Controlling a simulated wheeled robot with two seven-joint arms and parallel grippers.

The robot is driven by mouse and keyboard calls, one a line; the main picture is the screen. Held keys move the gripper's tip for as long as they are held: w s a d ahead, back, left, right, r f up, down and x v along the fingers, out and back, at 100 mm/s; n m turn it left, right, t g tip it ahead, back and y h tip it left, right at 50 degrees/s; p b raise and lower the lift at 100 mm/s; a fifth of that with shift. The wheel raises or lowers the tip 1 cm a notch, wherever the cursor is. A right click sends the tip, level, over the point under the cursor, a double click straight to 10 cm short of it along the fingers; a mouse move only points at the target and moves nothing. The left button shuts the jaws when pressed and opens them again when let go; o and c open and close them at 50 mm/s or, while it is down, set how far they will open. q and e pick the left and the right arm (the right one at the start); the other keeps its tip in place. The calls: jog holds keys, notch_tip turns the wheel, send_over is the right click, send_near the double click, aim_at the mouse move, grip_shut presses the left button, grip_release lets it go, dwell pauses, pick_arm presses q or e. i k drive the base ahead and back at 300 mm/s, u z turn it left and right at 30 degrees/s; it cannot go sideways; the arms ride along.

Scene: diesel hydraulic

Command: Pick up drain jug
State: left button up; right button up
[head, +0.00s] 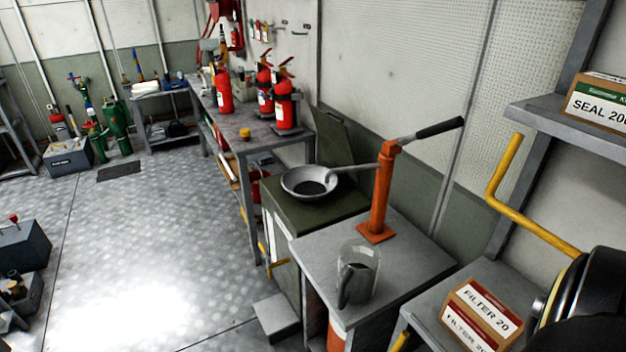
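The drain jug (358,270) looks to be the clear, see-through jug with a dark grey handle. It stands upright on the grey top of a small metal cabinet (405,277), near its front edge. The handle is on the jug's near side, facing me. An orange hand pump (382,195) with a black-gripped lever stands just behind the jug on the same top. Neither of my grippers shows in the head view. A dark rounded part fills the lower right corner, and I cannot tell what it is.
A grey pan (309,182) sits on the green cabinet behind. A shelf at right holds a FILTER 20 box (480,314), with a SEAL 200 box (597,102) above. A yellow bent rail (510,195) juts out there. Red fire extinguishers (285,105) stand on the far bench.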

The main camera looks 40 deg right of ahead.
aim_at(359, 260)
jog(key=u, duration=0.55)
jog(key=i, duration=0.7)
jog(key=z, duration=2.3)
jog(key=i, duration=0.5)
jog(key=z, duration=0.05)
